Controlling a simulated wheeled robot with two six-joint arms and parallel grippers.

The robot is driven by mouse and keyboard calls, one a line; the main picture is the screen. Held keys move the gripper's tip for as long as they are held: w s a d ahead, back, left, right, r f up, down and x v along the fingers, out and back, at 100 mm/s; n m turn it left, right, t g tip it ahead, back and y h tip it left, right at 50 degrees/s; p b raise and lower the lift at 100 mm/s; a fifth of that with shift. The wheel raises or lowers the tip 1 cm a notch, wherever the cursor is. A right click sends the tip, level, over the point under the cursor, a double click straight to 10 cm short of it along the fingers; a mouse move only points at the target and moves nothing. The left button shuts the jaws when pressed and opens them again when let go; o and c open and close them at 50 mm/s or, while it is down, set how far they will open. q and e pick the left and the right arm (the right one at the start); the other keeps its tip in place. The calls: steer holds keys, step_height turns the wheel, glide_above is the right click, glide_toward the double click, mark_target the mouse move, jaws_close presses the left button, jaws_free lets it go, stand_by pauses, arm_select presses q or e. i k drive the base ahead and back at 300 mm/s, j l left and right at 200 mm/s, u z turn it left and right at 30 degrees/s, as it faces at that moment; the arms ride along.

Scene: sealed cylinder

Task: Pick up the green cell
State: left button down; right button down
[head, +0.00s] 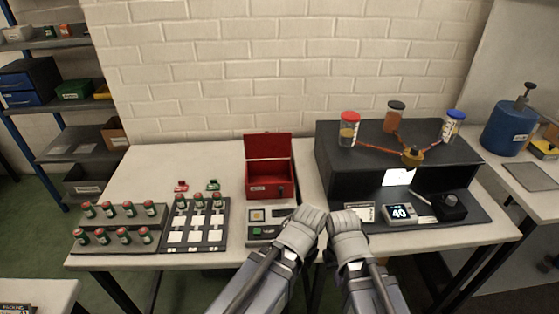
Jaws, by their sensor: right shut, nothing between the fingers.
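A small green item (213,185) lies on the table just behind the black board, with a similar red item (181,186) to its left. Several small dark-green cylinders with red caps stand in a grey stepped rack (112,247), and 3 more stand on the back row of the black board (196,248). Which of these is the green cell I cannot tell. My left gripper (311,214) and right gripper (343,217) are side by side at the table's front, to the right of all these. The right gripper is shut and empty. The left gripper's fingers are not clear.
A red open-lidded box (270,182) stands behind a grey device (265,215). A black bench unit (340,170) with capped jars, and a display reading 40 (400,213), are at right. The table's back left is clear.

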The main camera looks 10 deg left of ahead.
mark_target(79, 234)
steer(key=u, duration=2.1)
steer(key=z, duration=2.15)
steer(key=k+j, duration=0.95)
steer(key=j, duration=0.1)
